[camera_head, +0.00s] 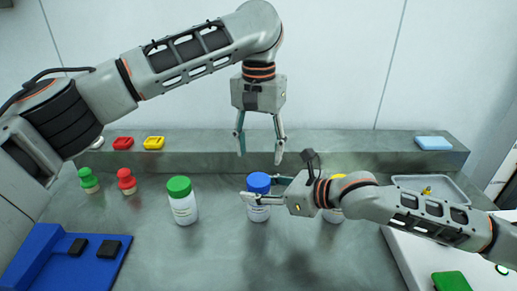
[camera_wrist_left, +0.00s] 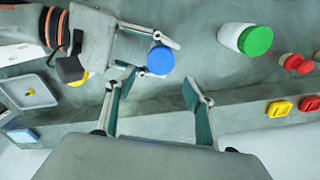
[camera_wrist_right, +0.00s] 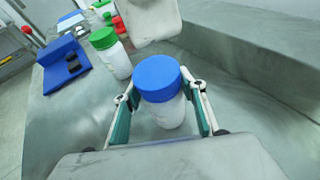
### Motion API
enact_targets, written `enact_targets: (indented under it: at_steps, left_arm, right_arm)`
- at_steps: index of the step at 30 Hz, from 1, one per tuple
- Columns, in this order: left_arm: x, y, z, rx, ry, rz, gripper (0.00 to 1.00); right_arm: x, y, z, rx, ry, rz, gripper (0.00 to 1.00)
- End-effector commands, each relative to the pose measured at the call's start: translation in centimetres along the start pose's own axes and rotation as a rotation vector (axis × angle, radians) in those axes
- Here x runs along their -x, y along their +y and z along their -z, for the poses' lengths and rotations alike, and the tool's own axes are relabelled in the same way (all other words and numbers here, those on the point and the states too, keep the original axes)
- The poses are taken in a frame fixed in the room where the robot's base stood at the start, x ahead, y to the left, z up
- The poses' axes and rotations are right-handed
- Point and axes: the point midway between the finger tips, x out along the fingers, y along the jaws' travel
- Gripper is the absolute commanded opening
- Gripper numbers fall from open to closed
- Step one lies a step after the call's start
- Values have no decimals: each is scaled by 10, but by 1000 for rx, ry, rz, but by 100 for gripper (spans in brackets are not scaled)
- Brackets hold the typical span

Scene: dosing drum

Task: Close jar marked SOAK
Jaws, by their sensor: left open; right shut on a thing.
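A white jar (camera_head: 259,211) with a blue lid (camera_head: 258,181) stands upright on the grey bench. The lid sits on its top; how tight it is cannot be told. My right gripper (camera_head: 262,190) is shut on this jar, its fingers on both sides of the body just below the lid, as the right wrist view (camera_wrist_right: 166,108) shows. My left gripper (camera_head: 259,150) is open and empty above the blue lid, pointing down. White jars with a green lid (camera_head: 179,187) and a yellow lid (camera_head: 338,178) stand either side; my right arm partly hides the yellow one. The label words are too small to read.
A green stamp-like piece (camera_head: 88,181) and a red one (camera_head: 126,182) stand at left. A blue tray (camera_head: 40,262) lies front left. Red (camera_head: 122,143) and yellow (camera_head: 154,142) blocks and a light-blue pad (camera_head: 433,143) lie on the back ledge. A grey tray (camera_head: 455,190) is at right.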

Motion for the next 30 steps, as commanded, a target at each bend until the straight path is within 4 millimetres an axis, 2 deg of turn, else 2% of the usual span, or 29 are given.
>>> enact_targets:
  at_steps: [12, 16, 30]
  left_arm:
    - [0, 0, -4, -21, -18, 2, 53]
    - [-6, 0, -5, -21, -19, 2, 53]
    - [-69, 0, -6, -20, -19, 0, 53]
  right_arm:
    - [0, 0, -1, 0, -1, 0, 0]
    - [0, 0, -1, 0, -1, 0, 0]
    - [0, 0, -1, 0, -1, 0, 0]
